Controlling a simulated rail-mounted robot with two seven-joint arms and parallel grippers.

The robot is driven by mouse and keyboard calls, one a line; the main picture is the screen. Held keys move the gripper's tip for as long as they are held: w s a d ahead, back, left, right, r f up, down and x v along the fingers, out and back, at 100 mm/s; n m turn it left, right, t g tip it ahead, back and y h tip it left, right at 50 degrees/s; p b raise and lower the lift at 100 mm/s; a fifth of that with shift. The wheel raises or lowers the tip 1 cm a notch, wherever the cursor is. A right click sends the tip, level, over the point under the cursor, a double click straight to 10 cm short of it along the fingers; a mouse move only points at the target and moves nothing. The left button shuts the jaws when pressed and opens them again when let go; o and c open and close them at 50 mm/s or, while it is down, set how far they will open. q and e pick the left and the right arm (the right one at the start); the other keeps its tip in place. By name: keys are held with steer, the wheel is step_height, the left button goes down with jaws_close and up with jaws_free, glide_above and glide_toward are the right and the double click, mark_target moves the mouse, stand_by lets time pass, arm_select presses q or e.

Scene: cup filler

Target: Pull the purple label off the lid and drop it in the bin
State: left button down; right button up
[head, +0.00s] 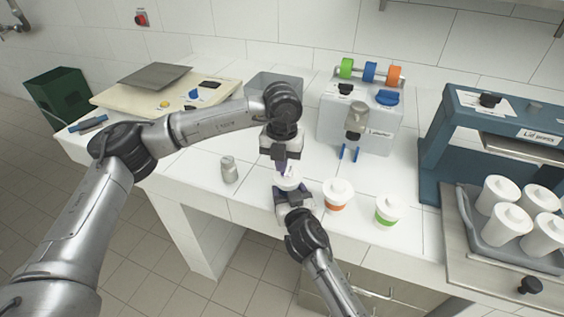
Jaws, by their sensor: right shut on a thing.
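A white-lidded cup (287,182) stands near the front of the white counter, its lower part hidden by my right gripper. My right gripper (292,196) is shut on this cup from the front. My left gripper (281,164) points down just above the lid. Its fingertips are small and dark, and I cannot tell whether they touch the lid or hold something. I cannot make out the purple label clearly; a dark purplish patch shows between the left gripper and the lid. A dark green bin (60,97) stands on the floor at the far left.
A small grey jar (229,169) stands left of the cup. An orange-banded cup (338,193) and a green-banded cup (388,208) stand to the right. A dispenser (360,115) is behind, a blue lid press (450,130) at right. A grey container (272,84) stands behind my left arm.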

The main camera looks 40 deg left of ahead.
arm_select(q)
steer(key=shift+r, duration=0.2)
steer(key=shift+r, duration=2.35)
arm_select(e)
steer(key=o, duration=0.8)
steer(key=shift+d, duration=0.1)
